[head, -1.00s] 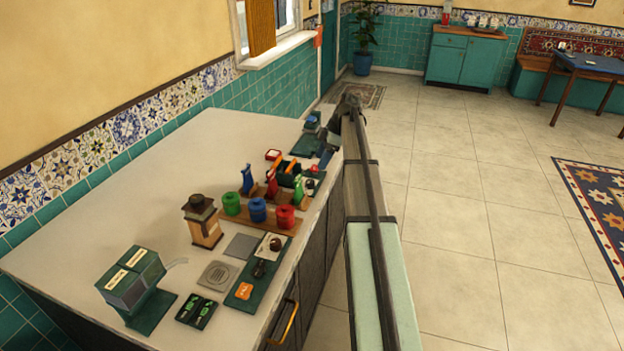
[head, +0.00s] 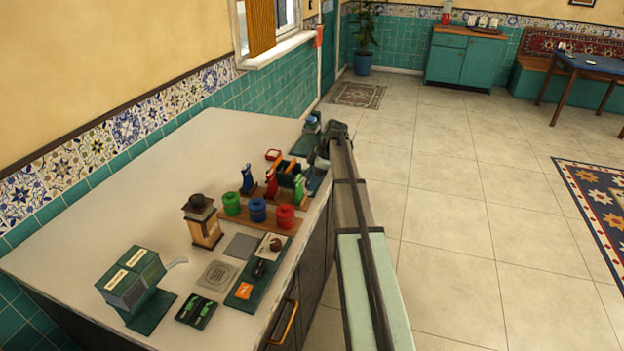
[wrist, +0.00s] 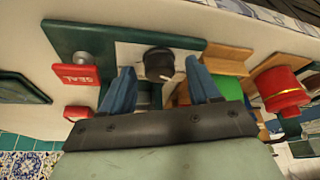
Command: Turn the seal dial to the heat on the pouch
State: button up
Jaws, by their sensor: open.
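The seal dial (wrist: 158,62) is a black round knob with a pale mark on a white plate, on a dark green board (wrist: 75,38). A red SEAL label (wrist: 77,75) and a grey metal knob (wrist: 82,58) are at its left in the wrist view. My gripper (wrist: 160,86) is open, its two blue fingers apart on either side of the dial in the picture. I cannot tell whether they touch it. In the head view my gripper (head: 317,172) is at the counter's right edge and hides most of the board. I cannot make out the pouch or the heat marked on it.
Beside the dial in the wrist view are a wooden stand (wrist: 228,60) and a red cylinder (wrist: 280,93). On the counter (head: 130,210) stand green (head: 231,204), blue (head: 257,210) and red (head: 285,217) spools, and a lantern-like box (head: 205,230). The counter's left rear is clear.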

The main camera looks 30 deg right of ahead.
jog(key=shift+c, duration=0.2)
jog(key=c, duration=0.9)
jog(key=shift+c, duration=0.2)
jog(key=shift+m, duration=0.3)
jog(key=m+t, duration=0.1)
jog(key=m, duration=0.1)
jog(key=m+h, duration=0.1)
jog(key=m, duration=0.2)
jog(key=shift+s+a+t, duration=0.15)
jog(key=shift+s+t, duration=0.05)
jog(key=shift+t, duration=0.2)
jog(key=m+h, duration=0.1)
jog(key=m, duration=0.1)
jog(key=m+h, duration=0.1)
jog(key=m, duration=0.2)
jog(key=shift+a+t, duration=0.1)
jog(key=shift+t, duration=0.3)
jog(key=shift+m, duration=0.3)
jog(key=o, duration=1)
